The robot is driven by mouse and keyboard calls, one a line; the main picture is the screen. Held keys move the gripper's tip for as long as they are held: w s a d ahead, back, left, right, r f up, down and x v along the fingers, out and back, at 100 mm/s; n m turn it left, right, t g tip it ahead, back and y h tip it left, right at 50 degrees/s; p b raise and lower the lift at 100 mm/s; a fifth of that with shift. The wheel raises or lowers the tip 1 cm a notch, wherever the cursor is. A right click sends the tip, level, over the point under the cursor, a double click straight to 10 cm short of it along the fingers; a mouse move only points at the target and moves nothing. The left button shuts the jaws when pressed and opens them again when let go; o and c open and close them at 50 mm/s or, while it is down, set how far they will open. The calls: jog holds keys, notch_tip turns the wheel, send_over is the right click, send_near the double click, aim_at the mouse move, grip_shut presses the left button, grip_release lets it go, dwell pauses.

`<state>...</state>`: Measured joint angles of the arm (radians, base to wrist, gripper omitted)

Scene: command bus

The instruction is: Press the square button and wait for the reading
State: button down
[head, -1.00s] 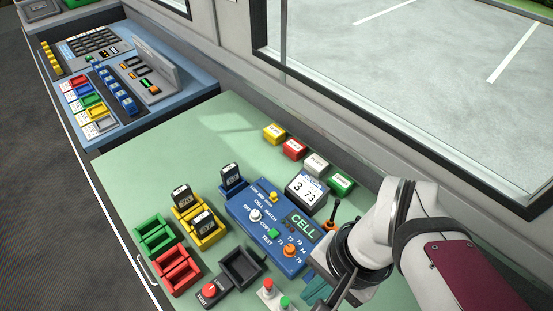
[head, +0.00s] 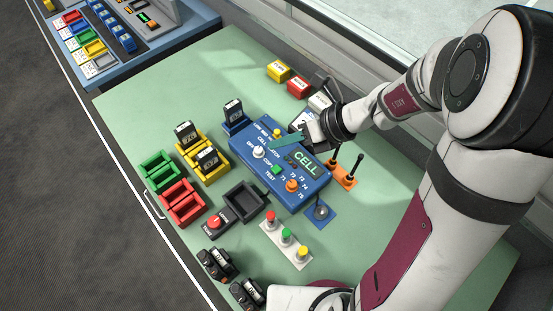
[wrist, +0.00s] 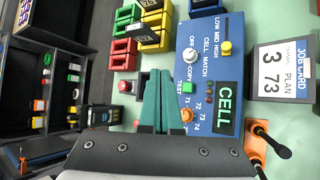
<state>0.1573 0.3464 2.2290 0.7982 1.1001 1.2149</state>
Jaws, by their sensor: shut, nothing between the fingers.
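The blue tester panel (head: 250,163) lies on the green bench top. Its small square green button (head: 277,169), beside the word TEST, is uncovered; it also shows in the wrist view (wrist: 188,87). The panel's display (head: 306,163) reads CELL in green. A white knob (head: 258,152) and an orange knob (head: 292,186) sit near the button. My gripper (head: 271,146) has teal fingers, shut and empty, over the panel on the far side of the button. In the wrist view the fingertips (wrist: 158,72) appear left of the button. Contact with the panel cannot be told.
Orange-based black levers (head: 345,173) stand right of the panel. A dark tray (head: 244,201), a red button box (head: 215,222) and yellow holders (head: 205,167) with dark cells lie left. A job card (wrist: 284,72) reads PLAN 3 73. Coloured buttons (head: 287,236) stand in front.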

aim_at(281, 171)
jog(key=shift+f, duration=4.25)
jog(key=shift+f, duration=0.45)
jog(key=shift+f, duration=0.3)
jog(key=shift+r, duration=0.75)
notch_tip(281, 171, up, 5)
